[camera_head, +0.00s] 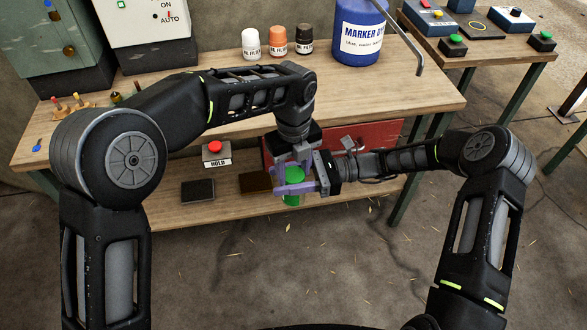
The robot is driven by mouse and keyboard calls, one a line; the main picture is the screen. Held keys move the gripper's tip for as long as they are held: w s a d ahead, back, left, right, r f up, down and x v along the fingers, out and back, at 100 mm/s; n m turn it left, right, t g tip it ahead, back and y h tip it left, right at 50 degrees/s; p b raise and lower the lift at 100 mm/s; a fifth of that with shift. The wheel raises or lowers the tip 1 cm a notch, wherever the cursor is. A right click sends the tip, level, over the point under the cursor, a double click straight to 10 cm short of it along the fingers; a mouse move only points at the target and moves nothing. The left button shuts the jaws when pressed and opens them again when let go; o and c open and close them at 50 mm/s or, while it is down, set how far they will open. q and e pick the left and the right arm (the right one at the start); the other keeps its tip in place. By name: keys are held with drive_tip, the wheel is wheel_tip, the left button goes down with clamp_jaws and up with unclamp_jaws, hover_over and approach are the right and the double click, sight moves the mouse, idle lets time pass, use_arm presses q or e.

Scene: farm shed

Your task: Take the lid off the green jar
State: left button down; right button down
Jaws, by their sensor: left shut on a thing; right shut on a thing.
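The green jar (292,198) is small in the camera_head view, over the front edge of the lower shelf. Its upper part shows as a green patch between the fingers. My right gripper (297,188) comes in from the right and is shut on the jar's body. My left gripper (290,167) points down from above and is shut at the jar's top. The fingers cover most of the top, so I cannot make out the lid clearly.
The wooden workbench (200,104) stands above the lower shelf (190,217). On the shelf are a red HOLD button (214,147), a dark block (198,190) and a red box (380,138). A blue marker drum (358,35) and three small bottles stand on the bench.

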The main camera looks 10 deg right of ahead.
use_arm(q)
drive_tip(key=c, duration=0.7)
unclamp_jaws()
drive_tip(key=shift+r, duration=2.25)
